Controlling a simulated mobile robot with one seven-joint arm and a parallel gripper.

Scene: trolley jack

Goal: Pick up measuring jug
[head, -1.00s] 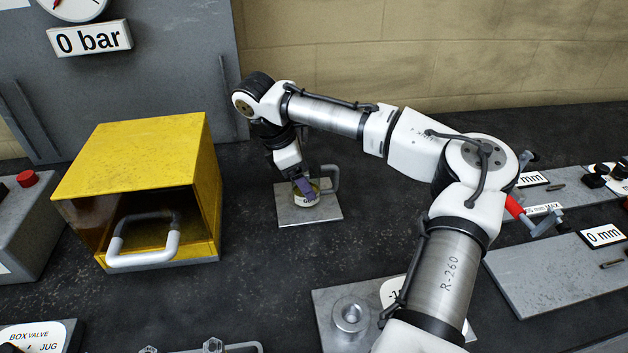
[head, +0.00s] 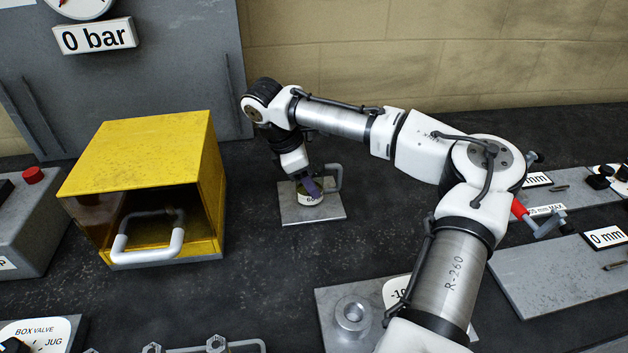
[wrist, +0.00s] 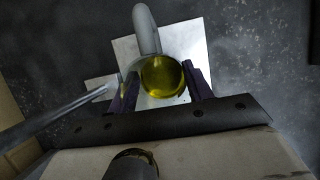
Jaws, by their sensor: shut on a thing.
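The measuring jug (head: 309,199) is a small pale vessel with a grey handle (head: 334,177) on its right side. It is upright on or just over a square metal plate (head: 325,213); I cannot tell if it touches. In the wrist view the jug (wrist: 163,77) shows from above with yellow liquid in it, its handle pointing up the picture. My gripper (head: 308,187) comes down from above with its purple fingers on the jug. In the wrist view the fingers of my gripper (wrist: 160,88) stand on either side of the jug, shut on it.
A metal plate with a round boss (head: 352,315) lies nearer. Gauge plates (head: 560,260) lie at the right.

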